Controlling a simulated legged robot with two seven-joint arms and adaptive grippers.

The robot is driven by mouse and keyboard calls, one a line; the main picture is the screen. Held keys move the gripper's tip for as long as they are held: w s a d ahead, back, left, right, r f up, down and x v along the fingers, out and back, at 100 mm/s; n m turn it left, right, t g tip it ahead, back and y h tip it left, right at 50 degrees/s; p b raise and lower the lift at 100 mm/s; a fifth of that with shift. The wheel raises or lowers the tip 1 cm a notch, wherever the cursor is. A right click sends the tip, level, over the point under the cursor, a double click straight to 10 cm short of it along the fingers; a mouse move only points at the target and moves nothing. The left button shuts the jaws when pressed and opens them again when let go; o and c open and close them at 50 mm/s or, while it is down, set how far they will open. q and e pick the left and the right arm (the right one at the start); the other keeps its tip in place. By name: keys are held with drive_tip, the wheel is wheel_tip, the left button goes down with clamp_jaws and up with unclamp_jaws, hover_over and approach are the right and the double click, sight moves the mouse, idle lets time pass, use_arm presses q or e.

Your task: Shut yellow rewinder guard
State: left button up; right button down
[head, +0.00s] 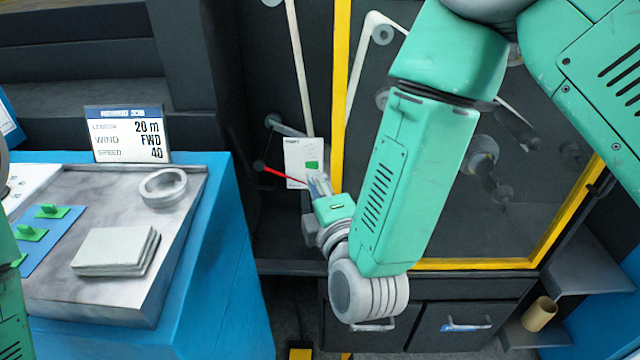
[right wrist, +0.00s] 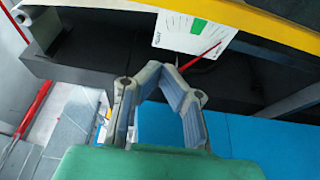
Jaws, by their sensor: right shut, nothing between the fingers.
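The yellow-framed rewinder guard (head: 341,70) has a see-through panel and spans the middle and right of the head view. My right arm hides part of it. I cannot tell how far it stands open. A yellow edge (right wrist: 275,25) also shows along the top of the right wrist view. My right gripper (head: 318,180) is shut and empty, just left of the guard's left upright, in front of a white gauge card. In the right wrist view its fingertips (right wrist: 172,68) meet just below that card. My left arm shows at the left edge, but its gripper is out of view.
The white gauge card (head: 301,155) has a green patch and a red pointer (head: 284,175). A blue bench (head: 225,270) at left holds a grey ring (head: 163,187), a stacked pad (head: 115,250) and a settings sign (head: 127,134). A cardboard core (head: 539,314) stands at lower right.

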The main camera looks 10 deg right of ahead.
drive_tip(key=w, duration=0.8)
use_arm(q)
drive_tip(key=shift+f, duration=0.2)
use_arm(e)
drive_tip(key=s+d, duration=0.2)
drive_tip(key=d, duration=0.1)
drive_tip(key=shift+d+f, duration=0.1)
drive_tip(key=shift+d, duration=0.1)
use_arm(q)
drive_tip(key=shift+r, duration=0.1)
use_arm(e)
drive_tip(key=shift+d, duration=0.1)
